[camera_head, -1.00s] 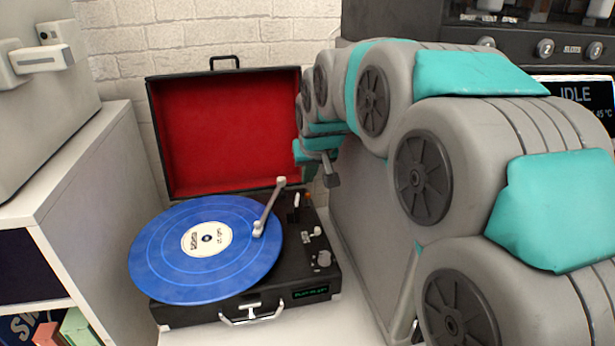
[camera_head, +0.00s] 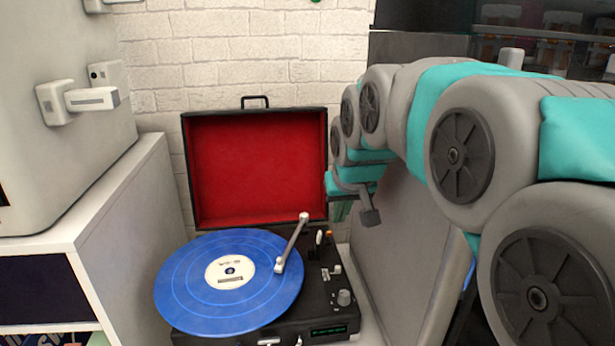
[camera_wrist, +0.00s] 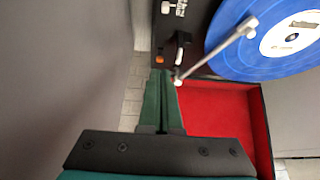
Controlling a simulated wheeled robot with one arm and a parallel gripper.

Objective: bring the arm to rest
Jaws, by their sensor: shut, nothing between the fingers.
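My arm is the grey and teal one at the right of the head view. It reaches forward and bends down at its far end, beside the right edge of the open record player. My gripper (camera_wrist: 161,76) shows in the wrist view as two green fingers pressed together with nothing between them. In the head view, the gripper (camera_head: 342,211) is small and partly hidden by the wrist. The black record player (camera_head: 325,277) has a red-lined open lid (camera_head: 258,165), a blue record (camera_head: 185,285) and a tonearm (camera_head: 293,240) reaching over the record.
A white shelf unit (camera_head: 115,200) stands at the left, with a pale appliance (camera_head: 60,160) on it. A grey panel (camera_head: 395,260) stands to the right of the record player, close to my arm. A white brick wall (camera_head: 240,55) is behind.

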